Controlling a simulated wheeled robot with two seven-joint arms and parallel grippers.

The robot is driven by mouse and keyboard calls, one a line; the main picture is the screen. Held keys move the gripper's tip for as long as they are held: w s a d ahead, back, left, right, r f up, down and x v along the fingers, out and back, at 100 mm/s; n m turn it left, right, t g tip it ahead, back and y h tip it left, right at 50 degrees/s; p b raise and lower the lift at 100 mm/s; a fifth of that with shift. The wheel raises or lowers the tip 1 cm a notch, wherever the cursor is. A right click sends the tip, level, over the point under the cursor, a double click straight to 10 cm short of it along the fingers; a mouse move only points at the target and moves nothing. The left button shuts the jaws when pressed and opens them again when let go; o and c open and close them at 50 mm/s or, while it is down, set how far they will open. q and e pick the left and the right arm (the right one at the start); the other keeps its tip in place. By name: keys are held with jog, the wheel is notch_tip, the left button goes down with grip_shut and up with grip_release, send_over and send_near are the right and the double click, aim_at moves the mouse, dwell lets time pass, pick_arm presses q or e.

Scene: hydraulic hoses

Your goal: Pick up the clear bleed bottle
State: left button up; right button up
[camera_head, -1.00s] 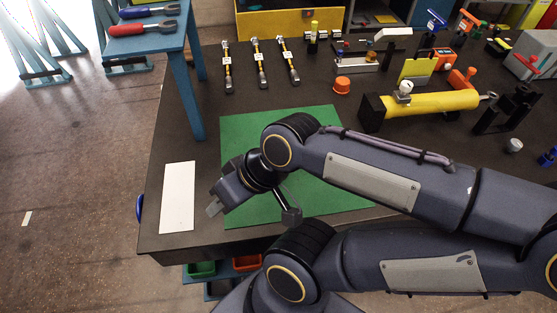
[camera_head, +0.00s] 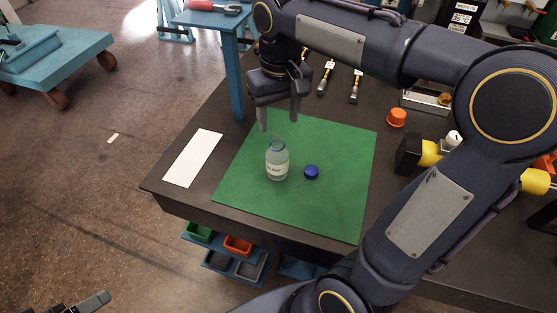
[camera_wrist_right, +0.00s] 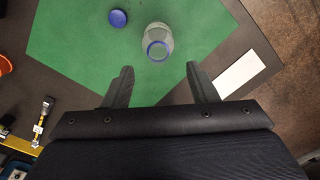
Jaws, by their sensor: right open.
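The clear bleed bottle (camera_head: 277,165) stands upright and uncapped on the green mat (camera_head: 335,205), with a white label on its side. My right gripper (camera_head: 279,116) is open and empty, pointing down above and behind the bottle. In the right wrist view the bottle (camera_wrist_right: 158,42) is seen from above, ahead of the gap between the two fingers (camera_wrist_right: 160,72), not between them. A blue cap (camera_head: 311,172) lies on the mat just right of the bottle. Part of my left gripper (camera_head: 88,303) shows at the bottom left edge; its opening is cut off.
A white sheet (camera_head: 193,158) lies left of the mat. An orange cap (camera_head: 396,117) and a yellow cylinder (camera_head: 430,153) are to the right. Fittings (camera_head: 326,78) lie at the back.

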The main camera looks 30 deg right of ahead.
aim_at(277, 140)
jog(key=shift+w+f, duration=0.15)
jog(key=shift+w, duration=0.25)
notch_tip(277, 140, down, 7)
jog(key=shift+w+d+f, duration=0.1)
jog(key=shift+f, duration=0.1)
grip_shut()
